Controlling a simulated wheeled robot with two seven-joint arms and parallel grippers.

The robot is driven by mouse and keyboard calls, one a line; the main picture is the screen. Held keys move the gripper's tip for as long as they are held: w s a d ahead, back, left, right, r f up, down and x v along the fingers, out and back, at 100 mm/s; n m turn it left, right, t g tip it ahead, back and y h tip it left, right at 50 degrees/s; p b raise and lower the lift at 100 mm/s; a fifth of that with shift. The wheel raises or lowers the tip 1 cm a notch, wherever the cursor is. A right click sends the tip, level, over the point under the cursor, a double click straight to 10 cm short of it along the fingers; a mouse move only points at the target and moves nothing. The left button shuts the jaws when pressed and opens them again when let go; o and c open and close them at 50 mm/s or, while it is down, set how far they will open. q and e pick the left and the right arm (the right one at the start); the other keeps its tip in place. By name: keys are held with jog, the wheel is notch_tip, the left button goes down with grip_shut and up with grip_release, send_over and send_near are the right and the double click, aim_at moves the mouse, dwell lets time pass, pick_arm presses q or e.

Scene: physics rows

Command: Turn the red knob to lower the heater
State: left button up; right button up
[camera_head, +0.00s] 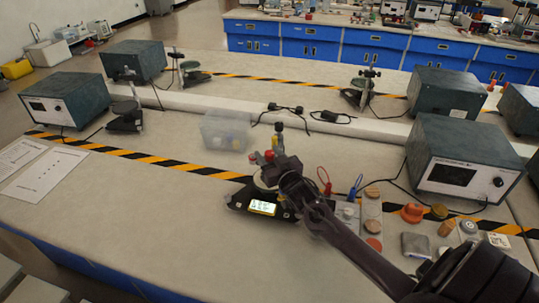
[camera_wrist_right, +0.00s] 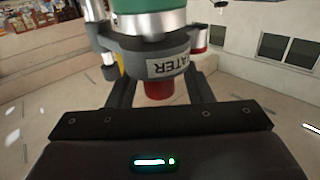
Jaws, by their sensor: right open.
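The heater (camera_wrist_right: 165,60) is a grey rounded body with a label of which "ATER" reads in the right wrist view, under a green part with a metal band. The red knob (camera_wrist_right: 158,89) projects from it towards my palm, between the two fingers of my right gripper (camera_wrist_right: 152,55). The fingers are open, with space visible on both sides of the knob. In the head view my right gripper (camera_head: 273,172) is at the small apparatus with a lit display (camera_head: 262,207), hiding part of it. Small red parts (camera_head: 268,155) show beside it. My left gripper is not in view.
A clear plastic box (camera_head: 226,131) stands behind the apparatus. Red and blue leads (camera_head: 325,182), weights and small parts (camera_head: 412,212) lie to the right, near a large instrument box (camera_head: 462,165). The left front of the bench is clear except for paper sheets (camera_head: 43,174).

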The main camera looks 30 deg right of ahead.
jog(key=c, duration=0.9)
jog(key=shift+c, duration=0.2)
jog(key=shift+m+h, duration=0.3)
jog(key=shift+h, duration=0.2)
jog(key=m+g+h, duration=0.1)
jog(key=m+h, duration=0.1)
jog(key=h, duration=0.1)
jog(key=shift+a+m+h, duration=0.1)
jog(key=shift+m+h, duration=0.3)
jog(key=m+g+h+b, duration=0.1)
jog(key=m+g+h, duration=0.1)
jog(key=h, duration=0.1)
jog(key=shift+w+f+m+h, duration=0.1)
jog(key=shift+m+h, duration=0.3)
jog(key=shift+m+g+h+b, duration=0.65)
jog(key=shift+m+g+h, duration=0.05)
jog(key=shift+g+h, duration=0.3)
jog(key=shift+g, duration=0.3)
jog(key=o, duration=0.9)
jog(key=shift+o, duration=0.2)
